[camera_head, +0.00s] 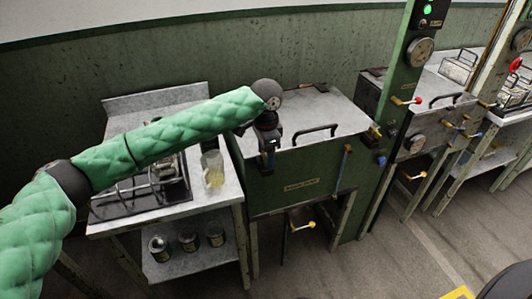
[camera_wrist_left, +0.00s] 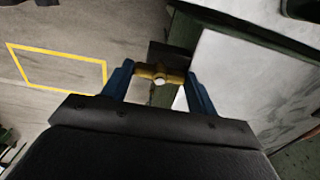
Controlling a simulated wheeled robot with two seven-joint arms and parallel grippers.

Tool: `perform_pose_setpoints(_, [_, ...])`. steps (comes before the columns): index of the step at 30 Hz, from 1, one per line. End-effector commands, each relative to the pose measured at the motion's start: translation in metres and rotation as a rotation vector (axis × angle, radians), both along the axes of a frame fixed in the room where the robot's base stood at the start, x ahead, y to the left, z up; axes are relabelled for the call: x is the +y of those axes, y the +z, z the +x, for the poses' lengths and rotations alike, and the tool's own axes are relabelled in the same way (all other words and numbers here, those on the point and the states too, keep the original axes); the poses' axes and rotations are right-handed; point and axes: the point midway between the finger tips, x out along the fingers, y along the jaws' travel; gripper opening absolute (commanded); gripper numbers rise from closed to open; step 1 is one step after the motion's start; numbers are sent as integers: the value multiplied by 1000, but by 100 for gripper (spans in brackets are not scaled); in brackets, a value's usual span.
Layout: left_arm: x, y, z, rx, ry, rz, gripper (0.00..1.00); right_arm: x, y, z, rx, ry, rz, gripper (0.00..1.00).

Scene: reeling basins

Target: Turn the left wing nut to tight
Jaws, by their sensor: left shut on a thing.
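The left wing nut (camera_wrist_left: 159,79) is a small brass piece with two wings and a pale round centre. In the left wrist view it sits between the two blue fingers of my left gripper (camera_wrist_left: 160,82), which is shut on it. In the head view my left gripper (camera_head: 269,150) points down at the front left top edge of the green basin cabinet (camera_head: 290,187). The wing nut is hidden there behind the gripper. My right gripper is out of view.
The cabinet's grey lid (camera_head: 315,110) has a black handle (camera_head: 315,132). A side table at the left holds a black tray with a wire rack and a glass jar (camera_head: 213,170). Several tins stand on its lower shelf (camera_head: 205,262). A green post with gauges (camera_head: 420,52) rises at the right.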

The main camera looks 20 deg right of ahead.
Motion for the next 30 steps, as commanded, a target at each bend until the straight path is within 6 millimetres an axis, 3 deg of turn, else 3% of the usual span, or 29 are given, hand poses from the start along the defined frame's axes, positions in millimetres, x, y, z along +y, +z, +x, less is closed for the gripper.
perform_pose_setpoints(8, [0, 2, 0, 0, -65, 0, 35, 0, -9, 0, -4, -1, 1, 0])
perform_pose_setpoints(21, [-1, 3, 0, -1, -419, -1, 35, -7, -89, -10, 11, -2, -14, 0])
perform_pose_setpoints(30, [-1, 3, 1, -2, -705, -1, 35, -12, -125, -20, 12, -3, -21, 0])
